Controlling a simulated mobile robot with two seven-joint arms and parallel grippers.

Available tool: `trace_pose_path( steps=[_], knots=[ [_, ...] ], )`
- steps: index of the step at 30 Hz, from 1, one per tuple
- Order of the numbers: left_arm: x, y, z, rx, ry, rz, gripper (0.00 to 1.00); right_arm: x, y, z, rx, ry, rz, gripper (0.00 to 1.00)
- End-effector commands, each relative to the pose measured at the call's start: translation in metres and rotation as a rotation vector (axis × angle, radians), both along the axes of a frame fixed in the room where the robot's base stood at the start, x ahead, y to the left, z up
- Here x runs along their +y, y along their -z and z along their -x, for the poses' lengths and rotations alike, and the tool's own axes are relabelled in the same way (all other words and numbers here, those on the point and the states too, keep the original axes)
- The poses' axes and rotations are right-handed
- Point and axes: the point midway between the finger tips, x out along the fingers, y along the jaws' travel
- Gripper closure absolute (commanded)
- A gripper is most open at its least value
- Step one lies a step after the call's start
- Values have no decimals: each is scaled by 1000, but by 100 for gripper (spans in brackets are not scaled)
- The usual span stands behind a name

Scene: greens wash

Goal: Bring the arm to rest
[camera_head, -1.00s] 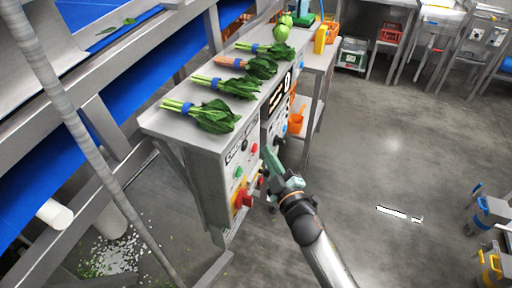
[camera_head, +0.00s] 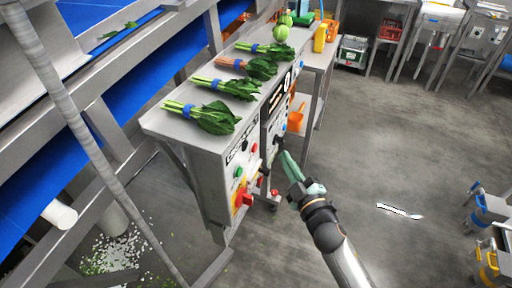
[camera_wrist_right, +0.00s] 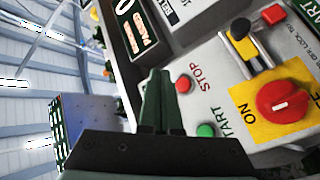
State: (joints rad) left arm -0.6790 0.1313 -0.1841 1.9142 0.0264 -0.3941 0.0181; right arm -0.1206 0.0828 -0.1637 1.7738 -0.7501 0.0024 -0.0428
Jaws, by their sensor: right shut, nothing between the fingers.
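My right gripper (camera_head: 290,160) is shut and empty. It is in front of the control panel on the steel bench's front, apart from it as far as I can tell. In the right wrist view the shut green fingers (camera_wrist_right: 160,100) point toward the panel. The panel has a red rotary switch on a yellow plate (camera_wrist_right: 282,102), a red stop button (camera_wrist_right: 183,84) and a green start button (camera_wrist_right: 206,130). The switch also shows in the head view (camera_head: 242,200). My left gripper is not in view.
The bench top (camera_head: 165,122) holds several bunches of leafy greens (camera_head: 215,118) near its edge. A blue conveyor (camera_head: 130,88) runs along the left. The grey floor (camera_head: 400,150) right of my arm is mostly clear.

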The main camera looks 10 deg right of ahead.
Motion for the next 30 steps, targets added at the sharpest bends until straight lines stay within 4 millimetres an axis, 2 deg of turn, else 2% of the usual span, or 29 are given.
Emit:
trace_pose_path(
  steps=[14, 17, 20, 23, 24, 27, 30],
  knots=[
    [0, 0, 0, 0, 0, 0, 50, 0, 1, 0, 2, 0, -1, 100],
    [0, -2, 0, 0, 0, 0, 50, -2, 12, 8, 41, 8, -33, 100],
    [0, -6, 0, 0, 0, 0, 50, -8, 44, 32, 163, 36, -133, 100],
    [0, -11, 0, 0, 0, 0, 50, -14, 91, 75, 353, 85, -287, 100],
    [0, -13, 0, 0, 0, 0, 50, -15, 110, 95, 434, 106, -349, 100],
    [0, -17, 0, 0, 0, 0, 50, -14, 149, 146, 622, 159, -491, 100],
    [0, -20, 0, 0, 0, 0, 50, -9, 175, 190, 774, 203, -601, 100]
  ],
)
